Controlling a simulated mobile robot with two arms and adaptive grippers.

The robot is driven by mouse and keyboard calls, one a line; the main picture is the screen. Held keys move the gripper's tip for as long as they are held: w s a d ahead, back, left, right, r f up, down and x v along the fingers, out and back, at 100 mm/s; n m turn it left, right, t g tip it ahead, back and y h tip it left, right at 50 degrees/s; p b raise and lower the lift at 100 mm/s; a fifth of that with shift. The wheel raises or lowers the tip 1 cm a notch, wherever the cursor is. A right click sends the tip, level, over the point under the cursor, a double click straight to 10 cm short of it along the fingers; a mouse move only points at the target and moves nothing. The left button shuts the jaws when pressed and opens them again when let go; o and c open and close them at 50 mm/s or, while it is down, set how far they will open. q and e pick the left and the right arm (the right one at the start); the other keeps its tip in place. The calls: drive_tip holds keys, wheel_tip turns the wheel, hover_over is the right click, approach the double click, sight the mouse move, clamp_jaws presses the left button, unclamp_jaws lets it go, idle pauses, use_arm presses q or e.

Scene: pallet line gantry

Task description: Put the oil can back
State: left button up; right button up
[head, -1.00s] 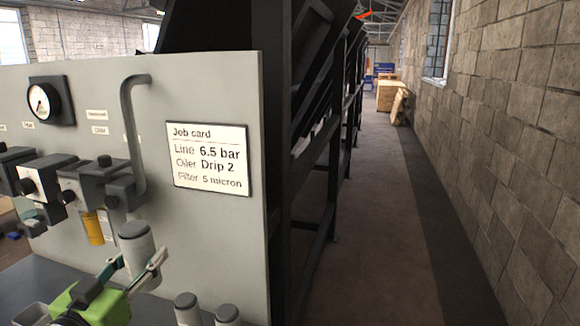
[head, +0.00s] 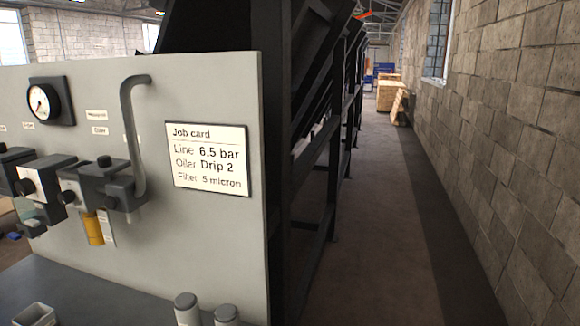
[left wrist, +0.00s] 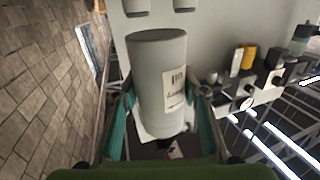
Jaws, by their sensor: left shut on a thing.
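The oil can (left wrist: 160,75) is a pale grey cylinder with a darker grey end and a white label, seen in the left wrist view. The label's print appears upside down there and is only partly legible. My left gripper (left wrist: 161,125), with teal fingers, is shut on the can, one finger on each side. The can appears clear of the panel and bench. In the head view, neither the can nor my left gripper shows. My right gripper is in no view.
A grey panel (head: 215,225) carries a gauge (head: 44,101), valve units, a yellow bowl (head: 93,229) and a job card (head: 207,158). Two small grey-capped cylinders (head: 187,308) (head: 226,315) and an open square container (head: 35,315) stand on the dark bench (head: 100,295).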

use_arm(q)
drive_tip(key=s+f, duration=0.2)
drive_tip(key=s, duration=0.4)
drive_tip(key=shift+s, duration=0.3)
drive_tip(key=shift+d, duration=0.15)
idle(0.4)
drive_tip(key=shift+w+h, duration=0.1)
drive_tip(key=shift+h, duration=0.3)
